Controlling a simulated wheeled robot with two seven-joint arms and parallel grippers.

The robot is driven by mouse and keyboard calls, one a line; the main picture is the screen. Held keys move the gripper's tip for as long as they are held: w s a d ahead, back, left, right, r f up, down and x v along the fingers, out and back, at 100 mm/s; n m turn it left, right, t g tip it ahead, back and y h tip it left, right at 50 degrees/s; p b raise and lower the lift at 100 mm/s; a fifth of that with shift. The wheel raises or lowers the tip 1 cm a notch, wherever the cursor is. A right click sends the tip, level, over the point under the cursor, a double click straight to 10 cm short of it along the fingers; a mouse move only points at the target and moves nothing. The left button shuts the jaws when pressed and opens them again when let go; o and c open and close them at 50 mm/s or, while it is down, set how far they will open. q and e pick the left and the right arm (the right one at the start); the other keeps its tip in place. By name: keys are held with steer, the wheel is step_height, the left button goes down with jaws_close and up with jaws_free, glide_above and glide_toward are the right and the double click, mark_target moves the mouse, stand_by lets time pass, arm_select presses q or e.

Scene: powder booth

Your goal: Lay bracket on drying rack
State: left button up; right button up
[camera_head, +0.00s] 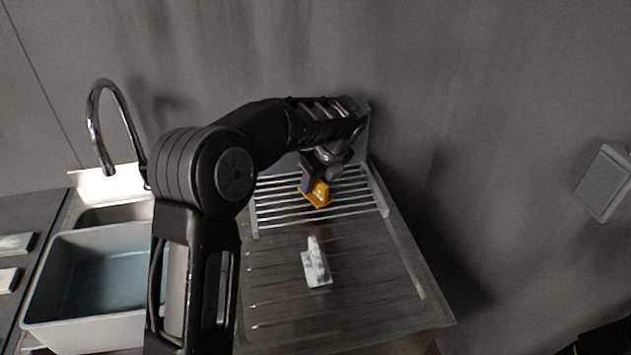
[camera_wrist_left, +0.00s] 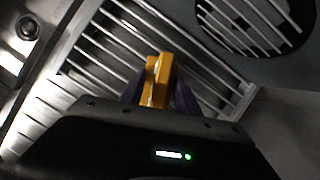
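The bracket (camera_head: 317,194) is a small orange-yellow piece at the drying rack (camera_head: 350,211), a frame of pale metal bars. My left gripper (camera_head: 313,184) reaches over the rack from the left and is shut on the bracket. In the left wrist view the bracket (camera_wrist_left: 158,80) stands between the dark fingers, with the rack bars (camera_wrist_left: 105,50) behind it. I cannot tell whether the bracket touches the bars. My right gripper is in neither view.
A grey basin (camera_head: 90,240) and a curved faucet (camera_head: 95,120) are at the left. A grey box (camera_head: 605,182) is at the far right. The drainboard's right part is clear.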

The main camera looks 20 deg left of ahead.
arm_select(q)
steer(key=v, duration=1.2)
steer(key=shift+b, duration=0.4)
steer(key=shift+r, duration=0.15)
stand_by(0.6)
